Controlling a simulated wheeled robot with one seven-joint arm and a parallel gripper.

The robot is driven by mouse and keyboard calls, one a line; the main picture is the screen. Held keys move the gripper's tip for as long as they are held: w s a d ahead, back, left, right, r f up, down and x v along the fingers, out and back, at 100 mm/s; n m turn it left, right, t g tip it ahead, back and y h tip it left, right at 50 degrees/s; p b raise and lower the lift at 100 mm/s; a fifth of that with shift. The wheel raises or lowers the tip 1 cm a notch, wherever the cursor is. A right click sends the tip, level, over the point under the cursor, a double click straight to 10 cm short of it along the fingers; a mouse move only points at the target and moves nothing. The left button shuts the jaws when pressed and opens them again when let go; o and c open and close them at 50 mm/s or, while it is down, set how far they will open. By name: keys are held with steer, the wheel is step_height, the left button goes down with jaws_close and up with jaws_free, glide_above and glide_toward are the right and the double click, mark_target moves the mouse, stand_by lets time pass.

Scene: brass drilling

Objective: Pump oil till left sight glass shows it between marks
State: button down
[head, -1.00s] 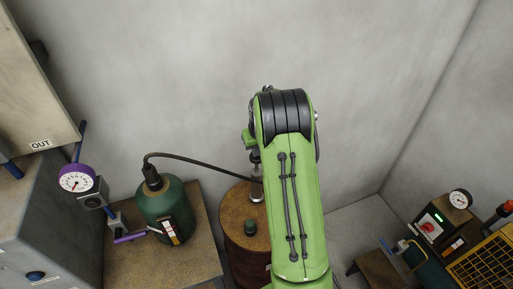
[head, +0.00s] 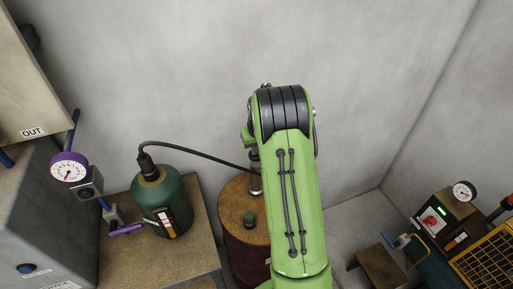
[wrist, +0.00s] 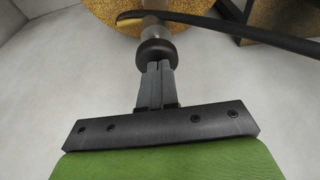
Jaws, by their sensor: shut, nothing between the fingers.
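The green oil tank (head: 158,200) stands on the left bench. Its left sight glass (head: 167,221) is a small upright strip with white and red parts; the oil level is too small to read. A brown drum (head: 240,243) stands right of the bench, with a metal pump (head: 255,184) on top, partly behind my arm. In the wrist view, my gripper (wrist: 158,68) is shut and empty, its fingertips at the dark round pump knob (wrist: 155,50); whether they touch it is unclear. In the head view my arm hides the gripper.
A black hose (head: 195,153) arches from the tank to the pump. A purple dial gauge (head: 69,170) and a purple lever (head: 126,229) are at the left. A control box (head: 435,222) with a red knob and a yellow grille (head: 485,262) are at the right.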

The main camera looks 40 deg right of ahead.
steer(key=d+v, duration=0.1)
steer(key=v, duration=1.1)
steer(key=shift+w+a+r+p, duration=0.2)
steer(key=shift+a+r+p, duration=0.2)
steer(key=shift+a+p, duration=0.05)
stand_by(0.3)
step_height(320, 180, up, 5)
steer(key=shift+f+p, duration=0.1)
steer(key=shift+p, duration=0.9)
steer(key=x, duration=1.2)
steer(key=shift+s+f, duration=0.1)
steer(key=shift+f, duration=0.95)
